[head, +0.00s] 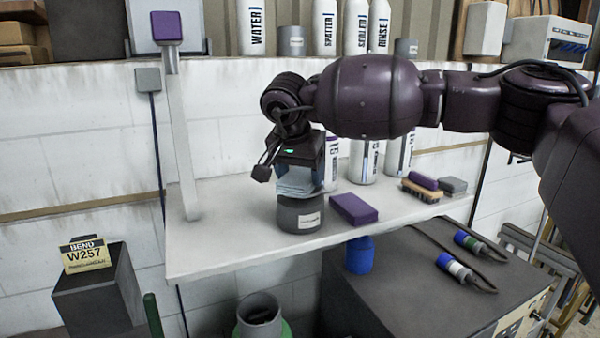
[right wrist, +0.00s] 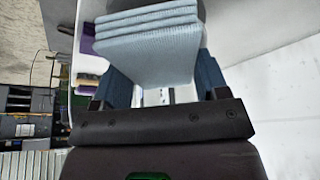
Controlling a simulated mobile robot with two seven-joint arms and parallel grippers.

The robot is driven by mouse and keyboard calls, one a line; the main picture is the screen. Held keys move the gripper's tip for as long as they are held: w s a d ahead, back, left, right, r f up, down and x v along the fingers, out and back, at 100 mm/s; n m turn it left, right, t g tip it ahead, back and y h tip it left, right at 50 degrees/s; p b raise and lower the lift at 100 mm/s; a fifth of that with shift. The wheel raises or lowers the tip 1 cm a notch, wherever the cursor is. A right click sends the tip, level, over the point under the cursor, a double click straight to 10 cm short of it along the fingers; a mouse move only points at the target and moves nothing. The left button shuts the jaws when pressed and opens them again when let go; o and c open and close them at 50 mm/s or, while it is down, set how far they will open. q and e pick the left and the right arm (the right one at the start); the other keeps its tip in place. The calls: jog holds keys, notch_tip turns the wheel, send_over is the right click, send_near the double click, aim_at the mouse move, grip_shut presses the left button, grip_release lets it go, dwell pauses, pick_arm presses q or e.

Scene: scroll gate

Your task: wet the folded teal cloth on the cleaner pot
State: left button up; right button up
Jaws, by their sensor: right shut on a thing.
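The folded teal cloth (head: 297,183) shows pale blue-grey, in several layers. My right gripper (head: 299,178) is shut on it and points down over the shelf. In the right wrist view the cloth (right wrist: 150,45) spreads out between the fingers. The cleaner pot (head: 301,214) is a dark grey round pot with a white label, standing on the white shelf. The cloth is directly over the pot's top and looks touching or nearly so; I cannot tell which. The pot's opening is hidden behind the cloth. My left gripper is not in view.
A purple block (head: 354,209) lies just right of the pot on the white shelf (head: 225,240). White bottles (head: 366,160) stand behind it. A brush (head: 422,191) and a grey block (head: 453,185) lie farther right. A post (head: 182,130) rises at the shelf's left.

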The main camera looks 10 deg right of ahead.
aim_at(304, 171)
jog(key=shift+r+p, duration=1.4)
jog(key=shift+r, duration=0.85)
jog(key=shift+r+p, duration=0.65)
jog(key=shift+r, duration=0.5)
jog(key=shift+f, duration=0.1)
